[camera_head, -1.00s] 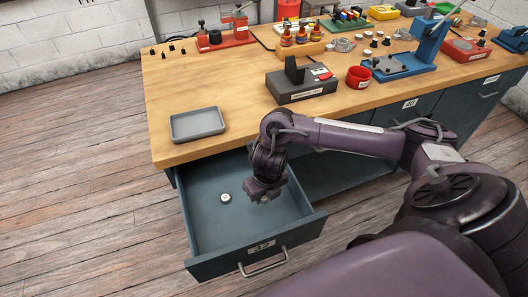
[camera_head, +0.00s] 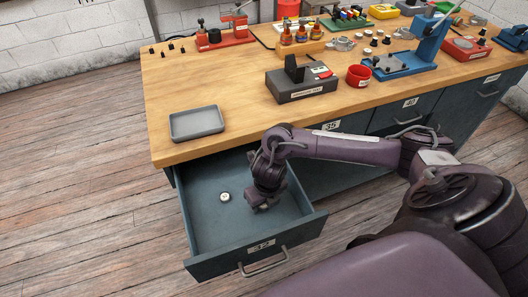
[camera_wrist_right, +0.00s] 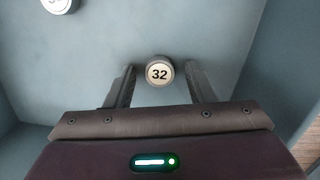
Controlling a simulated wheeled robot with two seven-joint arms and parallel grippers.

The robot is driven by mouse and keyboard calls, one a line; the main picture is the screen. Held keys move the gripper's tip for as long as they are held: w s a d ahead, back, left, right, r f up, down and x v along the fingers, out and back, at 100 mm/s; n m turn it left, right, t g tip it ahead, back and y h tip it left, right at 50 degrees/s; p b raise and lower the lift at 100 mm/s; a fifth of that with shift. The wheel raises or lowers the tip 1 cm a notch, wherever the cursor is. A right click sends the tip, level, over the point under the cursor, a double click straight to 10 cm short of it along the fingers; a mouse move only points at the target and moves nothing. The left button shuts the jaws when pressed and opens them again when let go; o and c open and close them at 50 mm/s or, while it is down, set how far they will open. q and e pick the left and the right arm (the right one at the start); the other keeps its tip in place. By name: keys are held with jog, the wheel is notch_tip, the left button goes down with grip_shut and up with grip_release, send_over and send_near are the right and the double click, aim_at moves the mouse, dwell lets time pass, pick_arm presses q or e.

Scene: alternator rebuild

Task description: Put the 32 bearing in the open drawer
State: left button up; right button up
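The 32 bearing (camera_wrist_right: 159,71), a small round piece with a pale top marked 32, shows between the fingertips of my right gripper (camera_wrist_right: 160,78) in the right wrist view. A gap shows between it and each finger, so the gripper is open around it. In the head view my right gripper (camera_head: 261,206) is low inside the open drawer (camera_head: 215,235), whose front label reads 32. The bearing appears to be at the drawer floor; exact contact cannot be told. My left gripper is not in view.
A second round piece (camera_head: 225,197) lies on the drawer floor to the left; it also shows in the right wrist view (camera_wrist_right: 60,4). A grey tray (camera_head: 196,124) stands on the wooden bench above. A black tester (camera_head: 301,84) and a red cup (camera_head: 358,76) stand further back.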

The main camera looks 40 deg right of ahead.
aim_at(266, 207)
jog(key=shift+r, duration=0.65)
notch_tip(266, 207, up, 11)
jog(key=s+p, duration=0.1)
jog(key=p, duration=0.2)
jog(key=shift+s+p, duration=0.25)
jog(key=shift+p, duration=0.05)
